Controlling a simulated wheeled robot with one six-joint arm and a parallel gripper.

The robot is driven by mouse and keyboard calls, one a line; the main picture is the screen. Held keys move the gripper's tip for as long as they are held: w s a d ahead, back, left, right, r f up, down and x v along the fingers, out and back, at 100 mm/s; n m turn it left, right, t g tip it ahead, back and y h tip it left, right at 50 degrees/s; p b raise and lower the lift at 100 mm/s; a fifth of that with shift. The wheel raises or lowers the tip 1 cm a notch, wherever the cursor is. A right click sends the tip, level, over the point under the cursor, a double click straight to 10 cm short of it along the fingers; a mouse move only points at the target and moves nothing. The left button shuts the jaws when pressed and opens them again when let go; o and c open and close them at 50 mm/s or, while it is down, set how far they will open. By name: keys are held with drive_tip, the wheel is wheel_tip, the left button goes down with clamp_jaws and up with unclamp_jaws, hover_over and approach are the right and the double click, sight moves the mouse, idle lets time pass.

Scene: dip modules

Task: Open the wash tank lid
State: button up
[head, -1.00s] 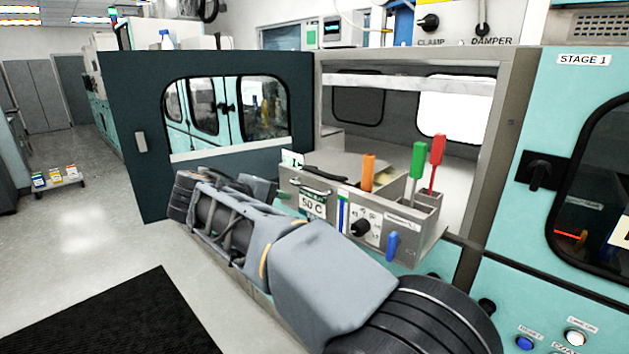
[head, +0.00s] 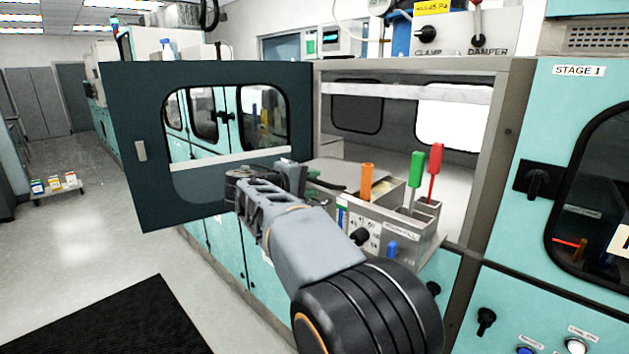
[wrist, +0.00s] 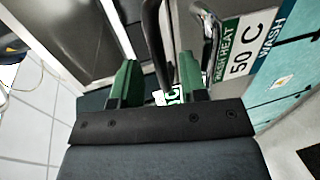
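The wash tank's flat grey lid (head: 340,171) lies level on top of the bench unit inside the open cabinet in the head view. In the wrist view, my gripper (wrist: 160,80) has two green fingers standing apart. A black curved bar (wrist: 152,40), apparently the lid's handle, reaches down between them. I cannot tell whether either finger touches it. A "50 C" and "WASH" label (wrist: 248,45) is right of the fingers.
The dark cabinet door (head: 150,190) stands open at left, close to my wrist. Orange (head: 367,178), green (head: 416,168) and red (head: 434,170) handles stand upright right of the lid. A silver handle (wrist: 209,35) is beside the right finger.

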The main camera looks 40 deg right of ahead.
drive_tip(key=shift+x, duration=0.85)
drive_tip(key=shift+c, duration=0.3)
clamp_jaws()
